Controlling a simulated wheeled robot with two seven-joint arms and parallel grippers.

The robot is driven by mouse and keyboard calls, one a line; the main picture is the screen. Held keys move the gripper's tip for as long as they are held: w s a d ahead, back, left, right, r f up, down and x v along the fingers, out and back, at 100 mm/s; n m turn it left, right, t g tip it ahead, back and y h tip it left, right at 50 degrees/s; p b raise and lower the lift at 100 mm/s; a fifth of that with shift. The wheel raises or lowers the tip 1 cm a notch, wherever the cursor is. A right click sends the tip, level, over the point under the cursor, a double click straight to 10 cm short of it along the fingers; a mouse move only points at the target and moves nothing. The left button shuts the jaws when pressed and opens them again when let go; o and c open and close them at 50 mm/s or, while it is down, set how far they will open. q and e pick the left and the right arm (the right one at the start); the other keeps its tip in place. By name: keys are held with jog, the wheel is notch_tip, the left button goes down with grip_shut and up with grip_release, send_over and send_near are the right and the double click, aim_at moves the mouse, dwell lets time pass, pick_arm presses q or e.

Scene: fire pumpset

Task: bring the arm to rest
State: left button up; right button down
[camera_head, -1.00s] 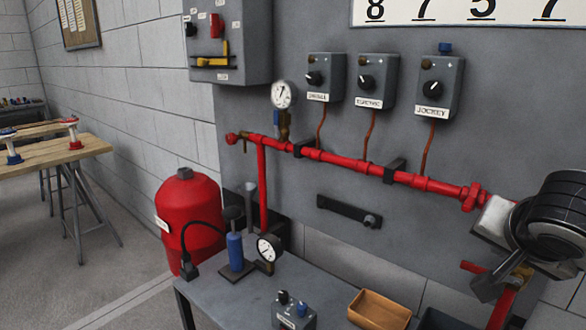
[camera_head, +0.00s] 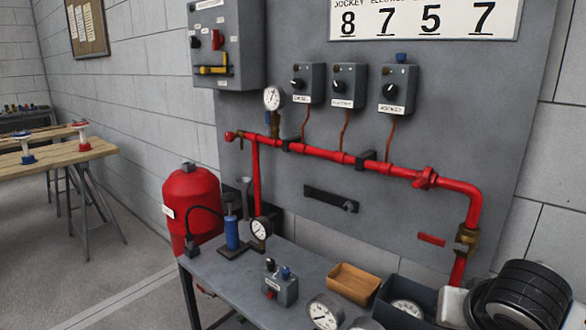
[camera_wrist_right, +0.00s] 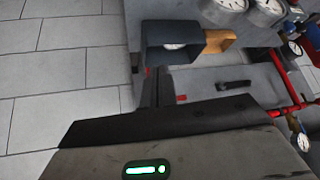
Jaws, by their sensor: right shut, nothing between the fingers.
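My right arm, a dark ringed link (camera_head: 525,292) with a pale part beside it, shows at the lower right of the head view, in front of the bench's right end. In the right wrist view my right gripper (camera_wrist_right: 155,85) is a dark narrow pair of fingers, shut and empty, beyond the grey gripper body with its green light. The fingers overlap the picture near the dark bin (camera_wrist_right: 172,40) and touch nothing that I can make out. My left gripper is in neither view.
The bench (camera_head: 235,285) holds a wooden tray (camera_head: 353,282), a dark bin (camera_head: 400,318), loose gauges and a small control box (camera_head: 282,287). The red pipe (camera_head: 340,157) runs along the panel down to a brass valve (camera_head: 467,239). A red tank (camera_head: 190,205) stands at left.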

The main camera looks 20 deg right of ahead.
jog(key=s+a+f+n+g+y, duration=0.35)
jog(key=s+a+f+n, duration=0.6)
jog(key=a+f, duration=0.6)
jog(key=w+a+f+t+y, duration=0.3)
jog(key=f+t, duration=0.4)
jog(key=f, duration=0.2)
jog(key=shift+w+a+f, duration=0.2)
jog(key=shift+w+a, duration=0.15)
jog(key=shift+a, duration=0.05)
jog(key=shift+t, duration=0.25)
